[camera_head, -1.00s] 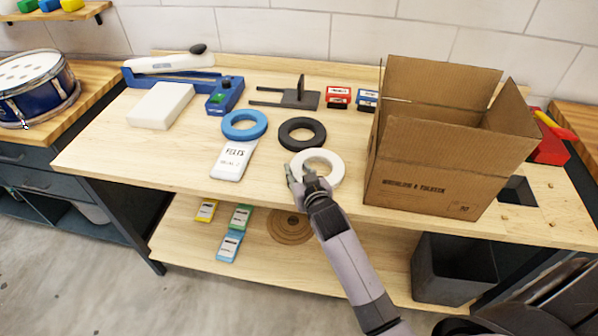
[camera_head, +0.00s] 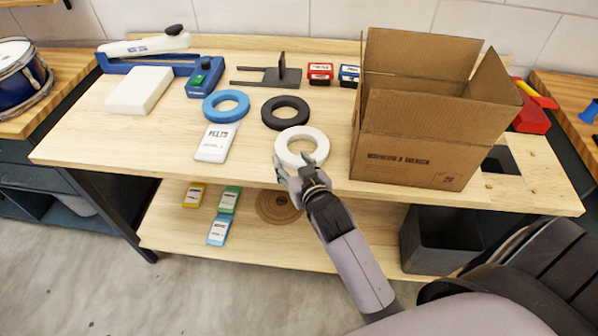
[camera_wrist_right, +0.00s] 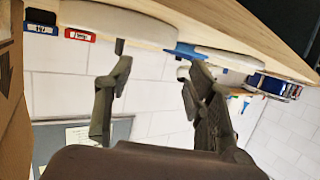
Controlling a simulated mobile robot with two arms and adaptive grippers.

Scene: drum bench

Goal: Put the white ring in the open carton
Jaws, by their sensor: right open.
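The white ring (camera_head: 283,143) lies flat on the bench top near its front edge, left of the open carton. My right gripper (camera_head: 300,163) is open and empty at the ring's near side, its fingers spread; they overlap the ring's near rim in the head view, and I cannot tell whether they touch it. The brown open carton (camera_head: 405,155) stands upright with its flaps up, to the right; its inside floor is hidden. In the right wrist view the two fingers (camera_wrist_right: 155,68) are apart, and the carton's side (camera_wrist_right: 12,110) shows at the left edge. My left gripper is not in view.
A black ring (camera_head: 266,112) and a blue ring (camera_head: 208,107) lie behind and left of the white ring. A white felts packet (camera_head: 213,146) lies to the left. Red (camera_head: 320,72) and blue (camera_head: 349,73) small boxes stand behind, near the carton.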

